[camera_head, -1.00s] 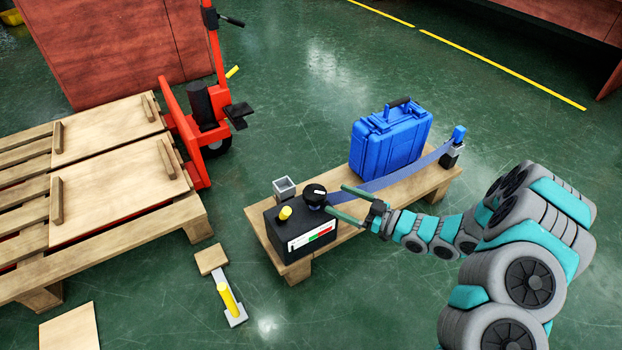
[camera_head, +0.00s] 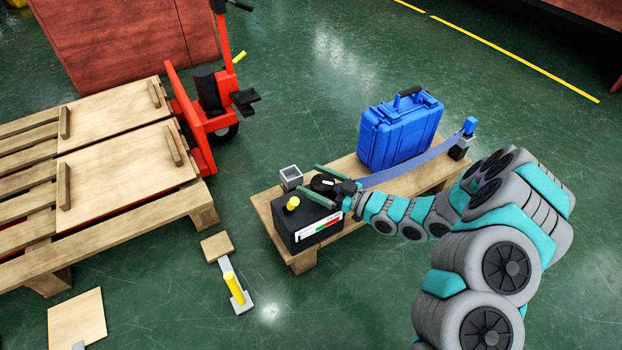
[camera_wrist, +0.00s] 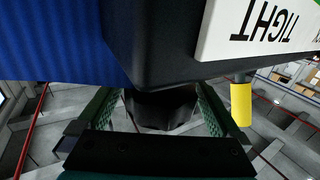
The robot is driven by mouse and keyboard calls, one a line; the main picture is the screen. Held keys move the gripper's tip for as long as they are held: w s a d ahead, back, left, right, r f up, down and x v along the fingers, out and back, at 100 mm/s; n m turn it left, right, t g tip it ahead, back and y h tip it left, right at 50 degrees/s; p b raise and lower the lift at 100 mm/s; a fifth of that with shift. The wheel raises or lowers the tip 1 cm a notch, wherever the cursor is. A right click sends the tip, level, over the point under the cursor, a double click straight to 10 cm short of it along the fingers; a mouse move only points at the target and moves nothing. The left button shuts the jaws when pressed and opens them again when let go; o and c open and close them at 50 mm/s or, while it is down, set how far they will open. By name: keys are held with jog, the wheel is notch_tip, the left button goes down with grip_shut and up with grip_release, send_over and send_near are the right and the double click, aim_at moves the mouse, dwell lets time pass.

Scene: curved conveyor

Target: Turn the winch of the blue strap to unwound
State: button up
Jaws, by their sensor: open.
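The winch is a black box (camera_head: 287,233) at the left end of a small wooden pallet. A round black knob (camera_head: 322,182) with a white mark sits on its top. The blue strap (camera_head: 408,166) runs from the knob along the front of a blue case (camera_head: 400,132) to a post at the far end. My gripper (camera_head: 307,178) is open, its green fingers on either side of the knob. In the wrist view the knob (camera_wrist: 160,108) lies between both fingers; contact cannot be told. The box's label (camera_wrist: 265,28) reads TIGHT there, upside down.
A yellow peg (camera_head: 292,203) stands on the box, close to one finger. A grey square post (camera_head: 290,177) rises behind it. A larger pallet (camera_head: 120,230) and red pallet jack (camera_head: 205,110) are at left. A yellow-handled tool (camera_head: 234,288) lies in front.

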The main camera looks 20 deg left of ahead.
jog(key=shift+w+a, duration=0.1)
jog(key=shift+a, duration=0.6)
jog(key=shift+c, duration=0.4)
jog(key=c, duration=1.2)
jog(key=shift+o, duration=0.2)
